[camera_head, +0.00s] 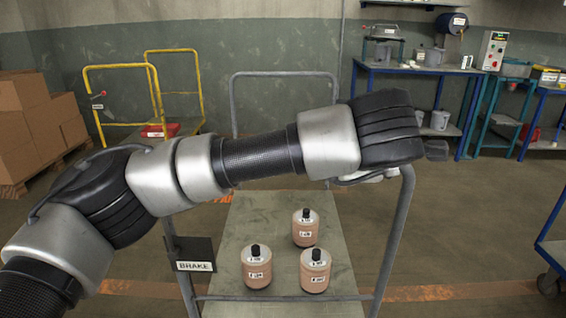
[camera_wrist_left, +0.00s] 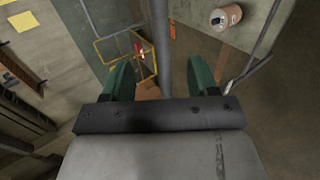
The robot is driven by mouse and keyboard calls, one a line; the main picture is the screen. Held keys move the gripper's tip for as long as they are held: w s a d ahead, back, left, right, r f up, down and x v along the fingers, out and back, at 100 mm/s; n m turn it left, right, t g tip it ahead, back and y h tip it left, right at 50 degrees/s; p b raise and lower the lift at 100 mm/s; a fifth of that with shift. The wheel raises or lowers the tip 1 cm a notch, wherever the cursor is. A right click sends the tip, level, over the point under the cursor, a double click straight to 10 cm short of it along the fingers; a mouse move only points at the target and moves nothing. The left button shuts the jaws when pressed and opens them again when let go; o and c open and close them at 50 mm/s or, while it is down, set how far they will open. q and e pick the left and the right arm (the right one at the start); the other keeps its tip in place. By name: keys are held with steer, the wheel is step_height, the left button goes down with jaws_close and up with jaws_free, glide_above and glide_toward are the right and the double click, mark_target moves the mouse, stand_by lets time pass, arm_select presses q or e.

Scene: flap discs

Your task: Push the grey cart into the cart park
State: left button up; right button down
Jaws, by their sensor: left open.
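The grey cart (camera_head: 340,255) stands in front of me, its deck bearing three pinkish jars with black caps. Its near handle's right upright (camera_head: 396,235) is visible; the arm covers most of the top bar. A dark BRAKE plate (camera_head: 190,254) is at the left upright. My left arm crosses above the near handle, and its gripper is mostly hidden in the head view. In the left wrist view my left gripper (camera_wrist_left: 161,72) has its green fingers apart, with a grey bar (camera_wrist_left: 160,35) running between them; contact cannot be told. My right gripper is not in view. No marked cart park is clearly identifiable.
A yellow-framed cart (camera_head: 150,92) with a red item stands at the back left. Cardboard boxes (camera_head: 35,120) are stacked at the far left. Blue workbenches (camera_head: 415,72) line the back right. Orange floor strips (camera_head: 430,292) lie beside the cart.

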arm_select(q)
steer(key=b+x, duration=0.1)
steer(key=x, duration=0.8)
steer(key=shift+w+f, duration=0.1)
steer(key=shift+f, duration=0.15)
steer(key=shift+w+f, duration=0.1)
steer(key=shift+w, duration=0.15)
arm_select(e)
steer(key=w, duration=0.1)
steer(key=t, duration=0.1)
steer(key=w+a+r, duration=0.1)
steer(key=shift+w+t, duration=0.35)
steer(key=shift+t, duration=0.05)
arm_select(q)
jaws_close()
stand_by(0.5)
